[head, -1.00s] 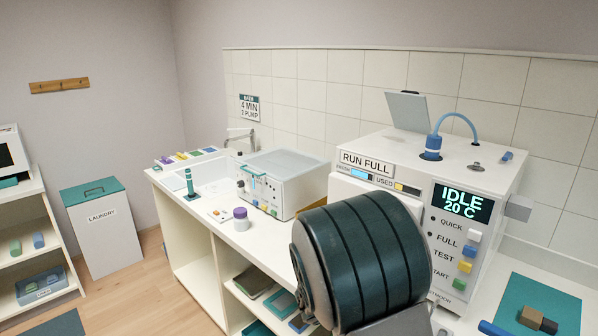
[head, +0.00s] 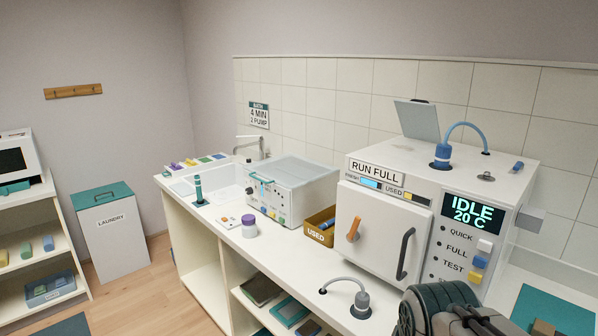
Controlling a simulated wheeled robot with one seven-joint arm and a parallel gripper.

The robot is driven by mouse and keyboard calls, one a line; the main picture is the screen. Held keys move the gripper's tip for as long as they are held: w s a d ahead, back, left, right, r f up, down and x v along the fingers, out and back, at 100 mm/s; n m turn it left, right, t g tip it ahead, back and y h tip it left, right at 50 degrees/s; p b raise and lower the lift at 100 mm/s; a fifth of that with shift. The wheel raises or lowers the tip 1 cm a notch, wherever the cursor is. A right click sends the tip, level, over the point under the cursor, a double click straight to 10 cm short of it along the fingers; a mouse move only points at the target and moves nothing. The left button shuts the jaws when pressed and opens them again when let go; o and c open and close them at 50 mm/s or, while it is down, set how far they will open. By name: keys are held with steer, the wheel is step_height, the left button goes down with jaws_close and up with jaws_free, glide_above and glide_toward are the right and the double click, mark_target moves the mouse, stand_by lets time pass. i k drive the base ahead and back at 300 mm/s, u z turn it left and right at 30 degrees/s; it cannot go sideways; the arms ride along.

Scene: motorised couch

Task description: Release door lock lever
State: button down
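The white machine's door (head: 376,230) is shut. An orange lever (head: 354,229) sits on the left part of the door, tilted slightly from upright. A dark curved handle (head: 405,253) is on the door's right side. The display (head: 471,210) reads IDLE 20 C. A dark teal and grey part of my arm (head: 450,312) shows at the bottom right, low and in front of the machine, apart from the lever. My gripper's fingertips cannot be made out there.
A grey hose with a base (head: 360,304) stands on the counter in front of the door. A USED box (head: 319,229) stands left of the machine. A lid (head: 418,118) stands raised on top.

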mark_target(353, 235)
steer(key=z, duration=0.05)
steer(key=i, duration=0.35)
steer(key=z, duration=0.85)
